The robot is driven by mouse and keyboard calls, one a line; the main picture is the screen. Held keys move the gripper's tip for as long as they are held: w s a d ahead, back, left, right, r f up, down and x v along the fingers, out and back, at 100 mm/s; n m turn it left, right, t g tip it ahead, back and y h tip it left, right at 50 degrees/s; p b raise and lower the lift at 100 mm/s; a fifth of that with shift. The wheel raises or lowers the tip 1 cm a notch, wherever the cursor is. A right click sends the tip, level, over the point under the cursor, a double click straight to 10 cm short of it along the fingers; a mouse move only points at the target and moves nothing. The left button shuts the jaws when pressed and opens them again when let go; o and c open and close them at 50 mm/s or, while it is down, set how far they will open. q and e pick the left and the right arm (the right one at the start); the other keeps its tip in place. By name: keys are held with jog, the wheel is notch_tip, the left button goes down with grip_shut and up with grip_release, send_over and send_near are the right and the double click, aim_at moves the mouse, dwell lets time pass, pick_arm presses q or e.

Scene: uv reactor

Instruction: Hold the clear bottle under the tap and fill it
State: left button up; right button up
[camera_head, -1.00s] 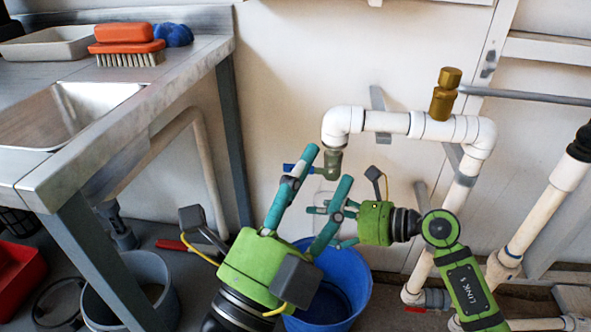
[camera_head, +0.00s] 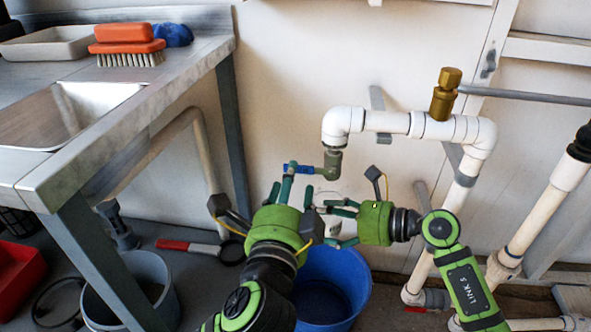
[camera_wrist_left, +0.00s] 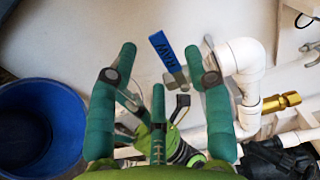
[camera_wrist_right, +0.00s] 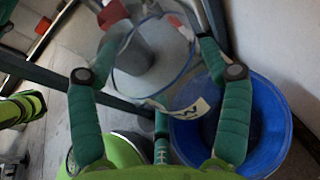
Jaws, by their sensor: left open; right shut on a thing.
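The tap (camera_head: 332,163) hangs from the end of the white pipe. Its blue lever (camera_head: 298,168) points left in the head view. In the left wrist view the lever (camera_wrist_left: 163,48) lies between the fingertips of my open left gripper (camera_wrist_left: 160,50), with gaps at both sides. That gripper (camera_head: 297,188) is just below the lever in the head view. My right gripper (camera_head: 318,203) is shut on the clear bottle (camera_wrist_right: 150,65), beneath the tap. The bottle is see-through and mostly hidden by fingers in the head view; I cannot tell if it holds water.
A blue bucket (camera_head: 345,270) stands on the floor below the grippers. A grey bucket (camera_head: 160,272) is under the metal sink bench (camera_head: 130,115) at left. White pipes and a brass fitting (camera_head: 445,95) are at right. A red-handled tool (camera_head: 190,246) lies on the floor.

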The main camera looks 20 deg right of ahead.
aim_at(309, 171)
pick_arm(q)
jog(key=shift+x, duration=2.3)
grip_shut()
